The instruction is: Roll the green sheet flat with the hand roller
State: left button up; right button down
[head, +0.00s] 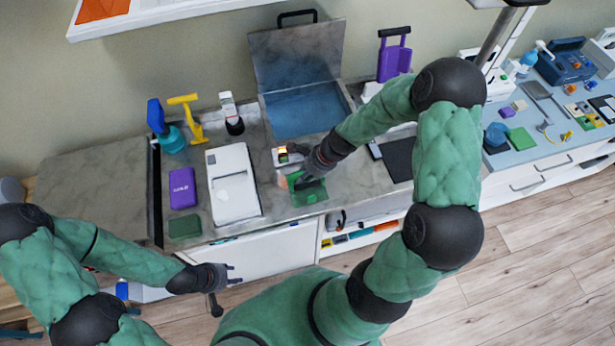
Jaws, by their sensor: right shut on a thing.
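The green sheet (310,197) lies on the grey stone-look counter, near its front edge and left of the dark flat pad. My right gripper (302,176) is over the sheet, pointing down and left, and is shut on a dark thing that looks like the hand roller. The gripper hides most of the roller, and I cannot tell whether it touches the sheet. My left gripper (234,274) is in front of the counter's white front, away from the sheet. Its two fingers look apart, with nothing between them.
A white device (232,186), a purple box (182,188) and a dark green block (185,226) stand left of the sheet. An open case (300,115) is behind it. A small white item (284,157) sits close to my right gripper. The counter's left end is bare.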

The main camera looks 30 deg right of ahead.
jog(key=shift+w+d+p, duration=0.25)
jog(key=shift+w+p, duration=0.25)
jog(key=shift+w, duration=0.45)
jog(key=shift+w+d+p, duration=0.2)
jog(key=shift+w+p, duration=0.25)
jog(key=shift+w, duration=0.5)
